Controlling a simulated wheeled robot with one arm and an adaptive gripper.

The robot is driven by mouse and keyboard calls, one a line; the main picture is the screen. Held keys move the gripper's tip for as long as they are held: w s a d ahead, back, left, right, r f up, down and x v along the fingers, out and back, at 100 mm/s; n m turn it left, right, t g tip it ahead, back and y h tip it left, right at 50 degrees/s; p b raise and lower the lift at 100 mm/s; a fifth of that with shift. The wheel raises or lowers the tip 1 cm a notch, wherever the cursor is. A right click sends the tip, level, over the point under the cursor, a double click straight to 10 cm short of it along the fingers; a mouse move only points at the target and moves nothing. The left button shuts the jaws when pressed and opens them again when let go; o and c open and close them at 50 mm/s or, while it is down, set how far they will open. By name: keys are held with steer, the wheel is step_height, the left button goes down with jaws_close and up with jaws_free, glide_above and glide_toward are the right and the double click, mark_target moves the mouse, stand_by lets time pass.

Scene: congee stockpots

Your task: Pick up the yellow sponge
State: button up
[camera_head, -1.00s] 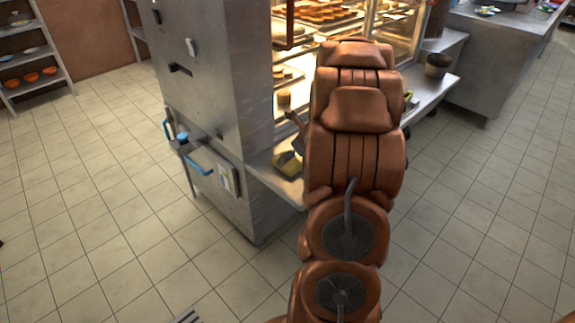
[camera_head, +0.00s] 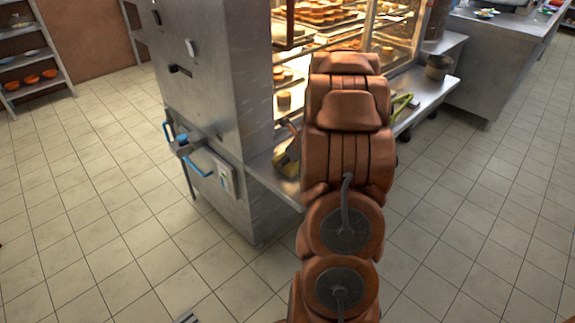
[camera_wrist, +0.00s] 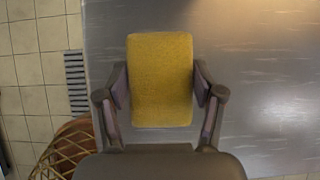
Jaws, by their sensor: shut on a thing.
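The yellow sponge (camera_wrist: 160,80) is a rounded yellow block in the wrist view. It sits between the two fingers of my gripper (camera_wrist: 161,82), which is shut on it from left and right. A steel surface shows beyond it, and I cannot tell whether the sponge touches that surface. In the head view my arm hides most of the gripper, and I cannot make out the sponge for certain there.
A steel counter (camera_head: 262,172) runs beside a lit glass display case (camera_head: 398,45) with trays of food. A dark yellow object (camera_head: 287,165) lies on the counter left of my arm. A green-yellow item (camera_head: 402,104) and a dark pot (camera_head: 438,67) stand to the right.

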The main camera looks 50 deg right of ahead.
steer(key=c, duration=0.4)
steer(key=shift+r+p, duration=0.6)
steer(key=shift+r, duration=1)
steer(key=shift+s+r, duration=0.1)
steer(key=shift+r, duration=0.2)
steer(key=s+a, duration=0.2)
steer(key=s, duration=0.2)
steer(key=s+a, duration=0.3)
steer(key=s, duration=0.2)
steer(key=s+a+r, duration=0.1)
steer(key=s+a, duration=0.2)
steer(key=s, duration=0.1)
steer(key=shift+s+a+r+p, duration=0.1)
steer(key=shift+s+a+p, duration=0.05)
steer(key=shift+s+p, duration=0.15)
steer(key=o, duration=0.7)
steer(key=shift+c, duration=0.2)
steer(key=c, duration=0.4)
steer(key=shift+c, duration=0.2)
